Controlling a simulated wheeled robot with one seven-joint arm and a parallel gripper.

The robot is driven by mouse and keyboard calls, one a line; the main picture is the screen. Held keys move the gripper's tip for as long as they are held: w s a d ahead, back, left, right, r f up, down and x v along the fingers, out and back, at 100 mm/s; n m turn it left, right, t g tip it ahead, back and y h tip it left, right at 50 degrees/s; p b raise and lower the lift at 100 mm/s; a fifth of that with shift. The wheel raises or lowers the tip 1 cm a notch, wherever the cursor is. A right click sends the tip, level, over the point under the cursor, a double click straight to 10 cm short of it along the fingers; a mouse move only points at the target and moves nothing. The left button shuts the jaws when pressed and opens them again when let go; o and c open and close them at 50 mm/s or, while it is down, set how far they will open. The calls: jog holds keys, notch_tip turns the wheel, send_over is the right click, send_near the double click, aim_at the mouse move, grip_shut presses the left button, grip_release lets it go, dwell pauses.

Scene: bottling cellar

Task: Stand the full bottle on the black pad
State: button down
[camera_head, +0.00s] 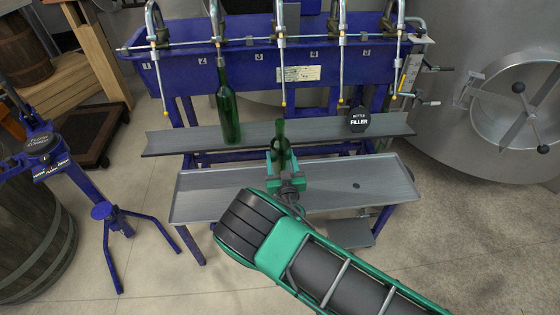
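My gripper (282,162) is at the middle of the filling bench, in front of the upper shelf and above the lower tray. Its green fingers lie on both sides of a green bottle (281,143) and look closed on it. This bottle is upright, with its neck up and its base hidden by the gripper. Another green bottle (229,116) stands upright on the upper shelf to the left, below a filling spout. I cannot tell the fill of either bottle. A black octagonal plate (358,121) with white lettering shows at the right of the upper shelf.
The blue filler frame (250,57) with several hanging spouts rises behind the grey upper shelf (180,139). The lower tray (335,193) has bare room on both sides. A blue corker stand (57,165) is at left, a steel tank (455,140) at right.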

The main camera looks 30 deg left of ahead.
jog(key=w+d+f, duration=0.4)
jog(key=d+f, duration=0.1)
jog(key=f, duration=0.3)
jog(key=c, duration=0.8)
grip_release()
jog(key=shift+d+f, duration=0.1)
jog(key=shift+f, duration=0.25)
jog(key=shift+o, duration=0.8)
jog(key=shift+w, duration=0.1)
jog(key=shift+r, duration=0.25)
